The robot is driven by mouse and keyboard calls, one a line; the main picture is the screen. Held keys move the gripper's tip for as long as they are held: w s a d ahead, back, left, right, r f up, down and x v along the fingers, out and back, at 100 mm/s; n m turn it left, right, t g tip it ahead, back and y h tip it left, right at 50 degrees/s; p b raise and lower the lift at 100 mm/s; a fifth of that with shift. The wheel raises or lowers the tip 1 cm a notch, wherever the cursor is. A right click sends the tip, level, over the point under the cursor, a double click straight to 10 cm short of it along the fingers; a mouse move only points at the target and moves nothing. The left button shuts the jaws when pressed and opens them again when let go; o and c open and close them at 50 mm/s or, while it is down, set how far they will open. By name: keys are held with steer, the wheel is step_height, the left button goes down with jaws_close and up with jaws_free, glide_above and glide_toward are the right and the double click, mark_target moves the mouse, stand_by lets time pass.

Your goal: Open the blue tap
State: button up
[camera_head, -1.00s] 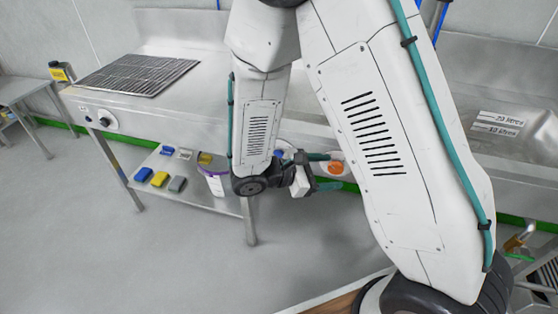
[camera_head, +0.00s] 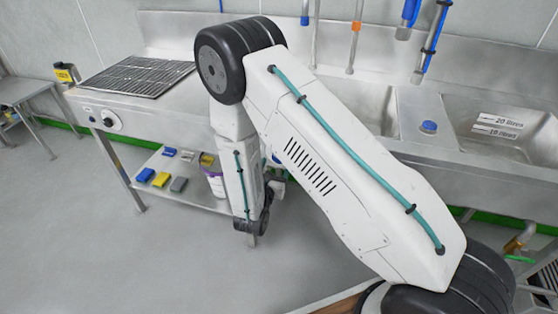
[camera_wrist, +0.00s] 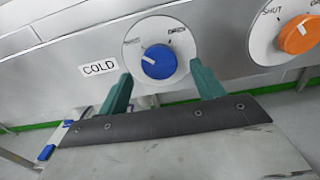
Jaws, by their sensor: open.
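The blue tap (camera_wrist: 158,62) is a round knob with a white pointer line, on a white dial plate with lettering, one word only partly legible. A "COLD" label (camera_wrist: 99,68) is to its left. The pointer is tilted toward the upper left. My gripper (camera_wrist: 160,85) is open, its two green fingers spread below and to either side of the knob; I see no contact. In the head view the arm hides the knob and the gripper's fingers.
An orange knob (camera_wrist: 299,35) marked SHUT sits right of the blue one. In the head view, a sink (camera_head: 500,125) is at right, a hotplate (camera_head: 135,77) at left, and a shelf below holds sponges (camera_head: 160,180) and a tub (camera_head: 215,183).

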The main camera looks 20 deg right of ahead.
mark_target(279, 159)
steer(key=shift+x, duration=1.85)
